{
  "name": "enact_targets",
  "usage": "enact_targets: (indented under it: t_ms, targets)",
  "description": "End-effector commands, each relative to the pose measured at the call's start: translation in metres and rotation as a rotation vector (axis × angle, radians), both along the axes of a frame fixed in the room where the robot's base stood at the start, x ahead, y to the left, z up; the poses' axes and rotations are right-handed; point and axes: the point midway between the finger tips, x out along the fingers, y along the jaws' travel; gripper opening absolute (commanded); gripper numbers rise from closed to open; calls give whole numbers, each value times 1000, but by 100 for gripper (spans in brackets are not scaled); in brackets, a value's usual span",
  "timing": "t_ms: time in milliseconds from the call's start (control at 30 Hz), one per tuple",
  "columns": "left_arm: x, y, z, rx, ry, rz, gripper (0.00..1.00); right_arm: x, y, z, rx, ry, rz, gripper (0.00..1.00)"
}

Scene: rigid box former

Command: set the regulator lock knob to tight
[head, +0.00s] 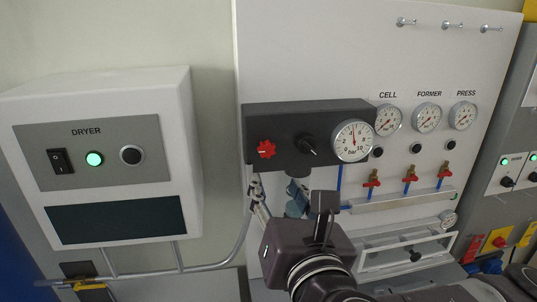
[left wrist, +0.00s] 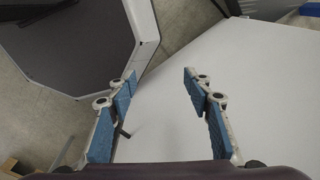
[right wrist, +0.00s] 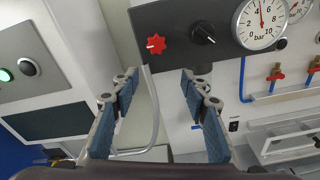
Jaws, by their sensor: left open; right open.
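The dark grey regulator block (head: 285,122) is on the white wall panel. It carries a red star-shaped knob (head: 266,149) with a white mark, a black knob (head: 307,145) with a white pointer line, and a round bar gauge (head: 353,141). In the right wrist view the red knob (right wrist: 156,44) and black knob (right wrist: 203,34) show plainly, unobstructed. No lettering by either knob is readable. My right gripper (right wrist: 160,77) is open and empty, below the block and apart from both knobs. My left gripper (left wrist: 160,76) is open and empty, seen only in its wrist view.
A white dryer box (head: 110,150) stands out from the wall at left. A grey pipe (head: 243,235) runs below it. Smaller gauges (head: 428,118) and red-handled valves (head: 410,178) are at right. A light flat surface (left wrist: 240,100) lies below my left gripper.

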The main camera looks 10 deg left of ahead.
Motion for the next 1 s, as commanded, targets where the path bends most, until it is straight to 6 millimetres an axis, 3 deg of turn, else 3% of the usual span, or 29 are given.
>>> enact_targets:
  t_ms: [100, 300, 700, 1000]
  targets:
    - [0, 0, 0, 0, 0, 0, 46, 0, 1, 16, -129, -110, 0, 42]
    - [0, 0, 3, -1, 0, -1, 46, 5, 2, 25, -218, -176, -4, 42]
    - [0, -1, 29, -1, 0, -1, 46, 59, 25, 27, -219, -177, -6, 42]
    - [0, -1, 33, -1, -1, -1, 46, 73, 31, 23, -218, -177, -3, 42]
